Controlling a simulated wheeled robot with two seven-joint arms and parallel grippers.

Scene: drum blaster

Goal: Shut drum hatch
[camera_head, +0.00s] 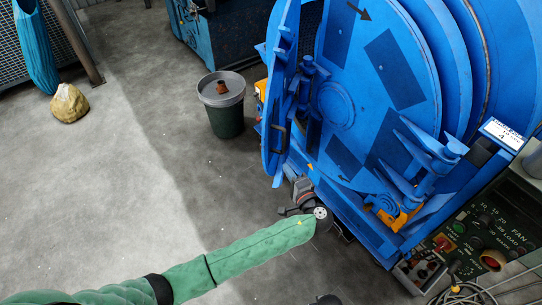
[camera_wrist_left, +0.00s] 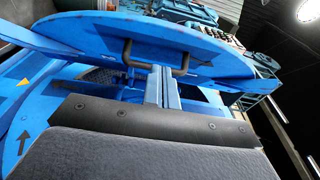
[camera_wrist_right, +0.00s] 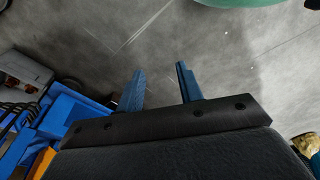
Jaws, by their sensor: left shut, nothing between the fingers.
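The drum hatch (camera_head: 284,95) is a blue round panel, seen nearly edge-on. It stands swung open at the left of the blue drum (camera_head: 335,105). In the left wrist view the hatch (camera_wrist_left: 130,32) crosses the top, with a brown bar handle (camera_wrist_left: 155,66) on it. My left gripper (camera_head: 299,192) is low, beside the hatch's lower edge. In the left wrist view its fingers (camera_wrist_left: 163,85) are together and empty, pointing at the handle; contact is unclear. My right gripper (camera_wrist_right: 160,82) is open and empty above the floor.
A blue latch bracket (camera_head: 425,165) juts from the drum's right side. A control panel (camera_head: 485,235) with buttons and cables is at lower right. A green bin (camera_head: 223,105) with a grey rim stands left of the hatch. A yellowish sack (camera_head: 69,103) lies far left. The floor between is clear.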

